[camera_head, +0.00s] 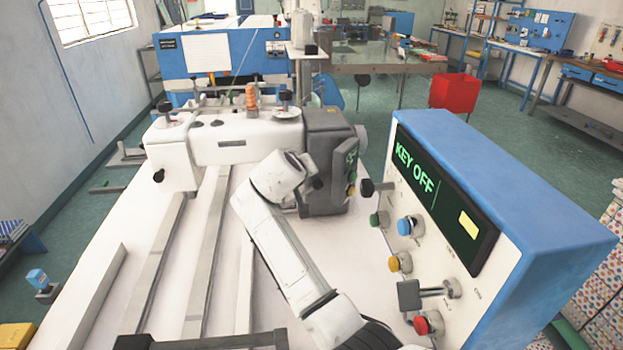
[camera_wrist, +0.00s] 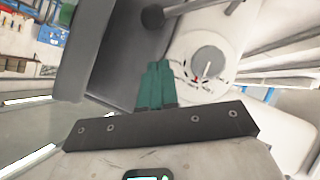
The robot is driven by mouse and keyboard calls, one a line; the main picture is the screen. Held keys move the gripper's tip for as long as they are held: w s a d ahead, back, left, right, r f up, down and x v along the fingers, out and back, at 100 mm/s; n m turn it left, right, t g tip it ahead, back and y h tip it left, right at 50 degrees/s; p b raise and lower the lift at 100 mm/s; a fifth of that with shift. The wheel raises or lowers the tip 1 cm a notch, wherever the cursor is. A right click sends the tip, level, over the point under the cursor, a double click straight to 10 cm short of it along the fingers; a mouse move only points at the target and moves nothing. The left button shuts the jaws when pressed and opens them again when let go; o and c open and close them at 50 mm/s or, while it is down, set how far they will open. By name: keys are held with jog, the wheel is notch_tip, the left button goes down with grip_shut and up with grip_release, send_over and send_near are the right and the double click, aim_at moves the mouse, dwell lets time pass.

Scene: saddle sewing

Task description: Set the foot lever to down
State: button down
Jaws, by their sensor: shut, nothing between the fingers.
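My gripper (camera_wrist: 157,68) shows in the wrist view as two teal fingers pressed together, with nothing between them. In the head view my own arm covers the front of the white sewing machine (camera_head: 235,135), and my fingers cannot be made out there. In the wrist view a dark grey rod (camera_wrist: 190,12) with a rounded end sticks out just beyond the fingertips. I cannot tell whether it is the foot lever, or whether the fingers touch it. A grey dial (camera_wrist: 208,62) on a white face is right of the fingers.
A blue and white control box (camera_head: 500,190) stands at right; its screen (camera_head: 430,185) reads KEY OFF. It carries coloured buttons and a square-knobbed lever (camera_head: 410,294). A grey housing (camera_head: 325,165) is on the machine's right end. Metal rails (camera_head: 205,260) lie on the white table.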

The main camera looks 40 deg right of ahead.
aim_at(321, 186)
jog(key=shift+d+f+p, duration=0.25)
jog(key=shift+d+f, duration=0.5)
jog(key=shift+f, duration=0.3)
jog(key=shift+d+f+p, duration=0.25)
jog(key=shift+d+f, duration=0.45)
jog(key=shift+f, duration=0.3)
jog(key=shift+s+d+f+m+y+b, duration=0.2)
jog(key=shift+s+d+f+b, duration=0.15)
jog(key=shift+d+f, duration=0.2)
jog(key=shift+s+d+f+m+y+b, duration=0.1)
jog(key=shift+s+d+f+y+b, duration=0.15)
jog(key=shift+d+f, duration=0.3)
jog(key=shift+a, duration=0.1)
